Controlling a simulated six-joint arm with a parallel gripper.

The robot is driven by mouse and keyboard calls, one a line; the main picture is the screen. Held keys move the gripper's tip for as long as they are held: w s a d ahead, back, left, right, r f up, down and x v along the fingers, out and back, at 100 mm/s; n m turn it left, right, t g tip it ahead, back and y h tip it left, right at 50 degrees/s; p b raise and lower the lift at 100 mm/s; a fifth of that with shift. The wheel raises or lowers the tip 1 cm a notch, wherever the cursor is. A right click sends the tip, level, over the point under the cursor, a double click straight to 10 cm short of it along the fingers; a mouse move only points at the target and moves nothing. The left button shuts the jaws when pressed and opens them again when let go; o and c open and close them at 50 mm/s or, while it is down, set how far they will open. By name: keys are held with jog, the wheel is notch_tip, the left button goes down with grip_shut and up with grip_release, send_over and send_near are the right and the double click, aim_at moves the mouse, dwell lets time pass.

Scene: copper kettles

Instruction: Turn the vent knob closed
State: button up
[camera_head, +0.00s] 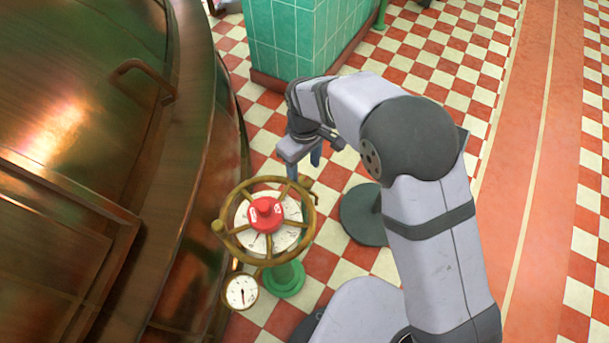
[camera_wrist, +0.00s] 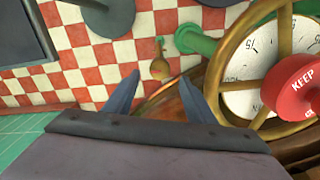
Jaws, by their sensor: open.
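The vent knob is a red hub (camera_head: 265,214) at the centre of a brass spoked wheel (camera_head: 230,246), above a white numbered dial (camera_head: 287,236). The wheel stands on a green post (camera_head: 287,279) beside the copper kettle. In the wrist view the red knob (camera_wrist: 293,88), with the word KEEP on it, is at the right, and part of the wheel (camera_wrist: 219,70) shows around it. My gripper (camera_head: 303,170) is at the far side of the wheel, near its rim. Its two blue fingers are apart with nothing between them (camera_wrist: 160,92). I cannot tell whether a finger touches the rim.
The large copper kettle (camera_head: 75,90), with a handle (camera_head: 140,75), fills the left side. A small round gauge (camera_head: 241,292) hangs below the wheel. A green tiled block (camera_head: 290,35) stands behind my gripper. Checkered floor (camera_head: 450,60) lies open at the upper right.

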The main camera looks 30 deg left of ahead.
aim_at(305, 180)
jog(key=shift+f, duration=2.55)
jog(key=c, duration=1)
